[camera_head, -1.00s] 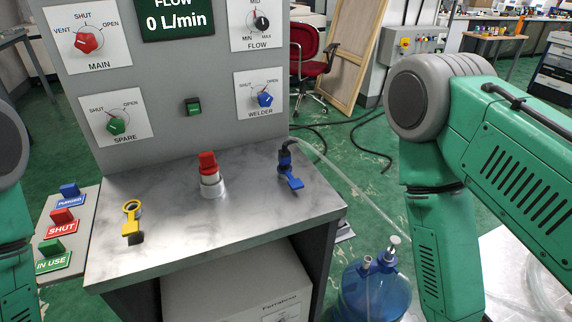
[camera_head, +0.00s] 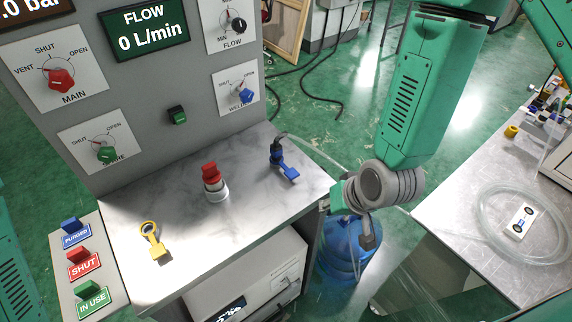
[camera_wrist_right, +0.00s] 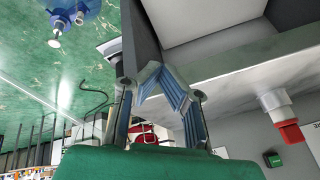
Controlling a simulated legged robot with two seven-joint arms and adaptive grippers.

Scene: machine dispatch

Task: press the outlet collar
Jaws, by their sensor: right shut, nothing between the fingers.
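The outlets stand on the grey metal bench top (camera_head: 243,190). One is a white fitting with a red top (camera_head: 212,180); it also shows at the right of the right wrist view (camera_wrist_right: 280,112). A blue fitting with a lever (camera_head: 283,163) and a hose is to its right, and a yellow ring-ended one (camera_head: 151,238) to its left. I cannot tell which part is the collar. My right gripper (camera_head: 338,197) is beside the bench's right edge, apart from the fittings. In the right wrist view its fingers (camera_wrist_right: 158,80) are shut and empty. My left gripper is out of view.
A panel with knobs and a flow display (camera_head: 151,31) reading 0 L/min rises behind the bench. A blue jug (camera_head: 340,262) stands below my right gripper. A side table (camera_head: 455,215) with coiled hose is at right. Tag blocks (camera_head: 83,265) sit at left.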

